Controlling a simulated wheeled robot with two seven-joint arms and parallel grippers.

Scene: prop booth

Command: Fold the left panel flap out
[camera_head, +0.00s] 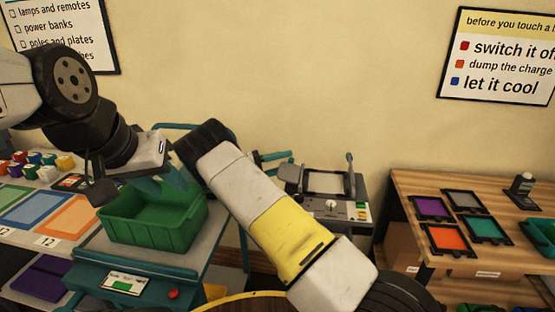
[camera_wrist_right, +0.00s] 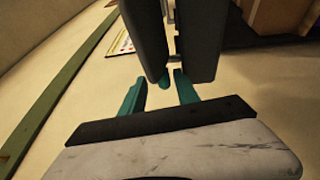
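The panel device (camera_head: 328,183) stands against the back wall, with a pale centre, dark side pieces and a small control strip. Its dark left flap (camera_head: 292,174) is partly hidden by my right arm. Dark slabs (camera_wrist_right: 195,40) stand just beyond the fingertips. My left gripper (camera_head: 165,183) hangs open over the green bin.
The green bin (camera_head: 148,231) sits on a teal-framed cart (camera_head: 70,280). A left table holds coloured mats (camera_head: 30,208) and small blocks. A wooden table (camera_head: 408,200) at right carries coloured framed squares. The wall between the signs is clear.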

